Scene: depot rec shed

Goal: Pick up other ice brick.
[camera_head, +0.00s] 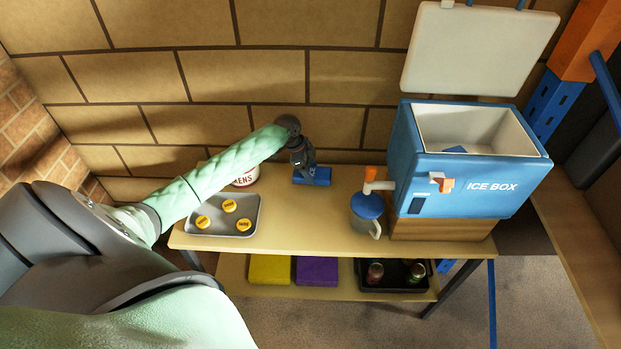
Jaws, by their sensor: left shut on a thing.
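A blue ice brick (318,177) is at the back of the wooden table, near the wall. My left gripper (303,165) points down from above and is shut on this ice brick; whether it touches the tabletop is hard to tell. The blue ice box (466,187) stands on a wooden block at the table's right end with its white lid (478,48) open. A blue piece, perhaps another ice brick (455,149), shows partly inside the box; the front wall hides the rest. My right gripper is not in view.
A metal tray (250,228) with several yellow caps lies at the left, with a partly hidden white-and-red tin (246,178) behind. A blue-lidded jug (367,206) stands before the box spout. Yellow (270,269) and purple (317,271) blocks and a black tray (395,287) occupy the lower shelf. The table's middle is clear.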

